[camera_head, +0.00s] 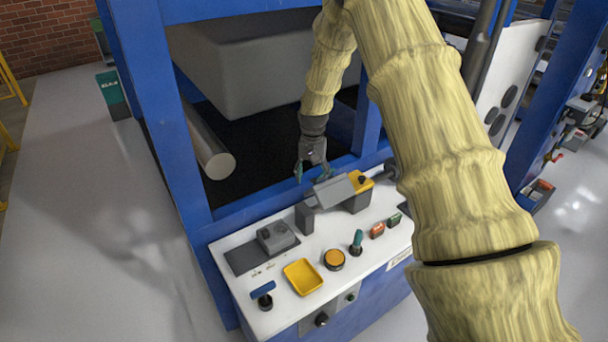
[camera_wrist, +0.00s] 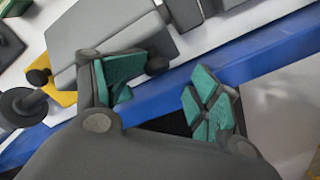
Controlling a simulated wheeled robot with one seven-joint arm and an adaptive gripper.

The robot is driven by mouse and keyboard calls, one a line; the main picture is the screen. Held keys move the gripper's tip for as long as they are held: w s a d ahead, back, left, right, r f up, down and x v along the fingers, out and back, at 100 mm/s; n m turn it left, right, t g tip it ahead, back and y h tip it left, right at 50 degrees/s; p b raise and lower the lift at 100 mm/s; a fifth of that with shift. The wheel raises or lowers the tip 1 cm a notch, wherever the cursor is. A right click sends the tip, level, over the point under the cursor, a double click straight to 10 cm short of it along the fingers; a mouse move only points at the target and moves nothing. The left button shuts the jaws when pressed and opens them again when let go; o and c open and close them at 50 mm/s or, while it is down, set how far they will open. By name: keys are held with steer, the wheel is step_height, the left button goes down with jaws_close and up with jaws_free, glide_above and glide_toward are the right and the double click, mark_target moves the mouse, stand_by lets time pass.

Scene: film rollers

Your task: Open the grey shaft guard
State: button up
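A grey flat cover, which looks like the shaft guard (camera_head: 333,191), sits tilted on the back edge of the white console, between grey supports. It is also in the wrist view (camera_wrist: 112,28) at the top, beyond the fingers. My gripper (camera_head: 312,170) is just behind and left of the guard, pointing down. In the wrist view my gripper (camera_wrist: 165,98) has its teal-padded fingers apart with nothing between them. The left finger overlaps the guard's near edge in that view; I cannot tell whether it touches. The shaft under the guard is hidden.
A yellow block with a black knob (camera_head: 361,181) stands right of the guard. The white console (camera_head: 232,279) also bears a grey box (camera_head: 276,237), a yellow tray (camera_head: 303,277), an orange button (camera_head: 334,259) and a teal-topped lever (camera_head: 356,242). Blue frame posts (camera_head: 160,100) surround my forearm.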

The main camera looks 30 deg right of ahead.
steer(key=shift+w+d+f, duration=0.1)
steer(key=shift+d+f, duration=0.3)
steer(key=shift+d, duration=0.3)
steer(key=shift+w+a+r, duration=0.1)
steer(key=shift+w+a, duration=0.05)
steer(key=shift+a+r, duration=0.35)
steer(key=shift+a, duration=0.35)
steer(key=shift+a+r, duration=0.25)
steer(key=shift+r, duration=0.3)
step_height(320, 180, up, 11)
steer(key=d, duration=0.1)
steer(key=shift+d+f, duration=0.2)
steer(key=shift+d, duration=0.05)
steer(key=shift+a+r, duration=0.1)
steer(key=shift+a, duration=0.05)
